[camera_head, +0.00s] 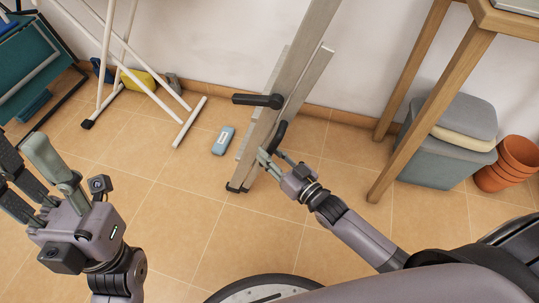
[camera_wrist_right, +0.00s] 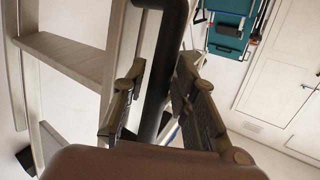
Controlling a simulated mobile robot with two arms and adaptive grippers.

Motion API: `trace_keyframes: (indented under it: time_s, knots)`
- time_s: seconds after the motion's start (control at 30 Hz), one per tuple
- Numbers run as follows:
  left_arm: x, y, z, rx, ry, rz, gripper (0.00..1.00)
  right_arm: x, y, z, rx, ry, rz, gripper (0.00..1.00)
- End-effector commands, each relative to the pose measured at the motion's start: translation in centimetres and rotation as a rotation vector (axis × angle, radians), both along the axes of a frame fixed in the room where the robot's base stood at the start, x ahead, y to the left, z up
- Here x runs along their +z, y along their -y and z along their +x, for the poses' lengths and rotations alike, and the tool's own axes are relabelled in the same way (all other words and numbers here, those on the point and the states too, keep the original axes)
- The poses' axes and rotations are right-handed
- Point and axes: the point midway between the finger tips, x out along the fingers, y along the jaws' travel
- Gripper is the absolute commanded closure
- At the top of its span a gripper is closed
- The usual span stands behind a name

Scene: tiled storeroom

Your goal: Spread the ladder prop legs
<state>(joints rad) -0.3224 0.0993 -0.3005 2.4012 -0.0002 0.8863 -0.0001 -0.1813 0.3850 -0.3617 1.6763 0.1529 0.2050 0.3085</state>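The ladder (camera_head: 290,75) is a grey stepladder standing upright near the wall, its front and rear legs close together at the floor. A black handle (camera_head: 258,100) sticks out from its side, and a second black curved handle (camera_head: 279,135) is lower on the rear part. My right gripper (camera_head: 270,157) is at this lower handle. In the right wrist view the dark bar (camera_wrist_right: 163,70) runs between the fingers (camera_wrist_right: 162,75), which stand apart with a narrow gap beside it. My left gripper (camera_head: 28,160) is open and empty at the left, away from the ladder.
A white-legged rack (camera_head: 110,60) stands at the back left, with a yellow item (camera_head: 138,80) behind it. A blue-grey box (camera_head: 223,140) lies on the tiles. At right are a wooden table (camera_head: 440,90), a grey bin (camera_head: 440,165) and terracotta pots (camera_head: 512,165). The floor left of the ladder is mostly clear.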

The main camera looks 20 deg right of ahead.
Motion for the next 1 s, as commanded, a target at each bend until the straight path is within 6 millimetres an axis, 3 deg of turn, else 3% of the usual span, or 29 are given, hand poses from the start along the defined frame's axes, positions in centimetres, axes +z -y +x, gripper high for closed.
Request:
trace_keyframes:
  time_s: [0.37,0.73,1.0]
  knots:
    - [-0.01,0.05,0.11,0.0,-0.002,0.002,0.6,0.01,-0.22,0.48,0.0,-0.001,0.0,0.74]
    - [0.2,-0.01,-0.01,0.001,0.008,-0.001,0.6,0.02,-0.21,0.47,0.0,0.0,0.0,0.99]
    - [0.2,-0.03,-0.02,0.001,0.009,-0.002,0.6,0.03,-0.2,0.46,0.0,0.0,-0.001,1.0]
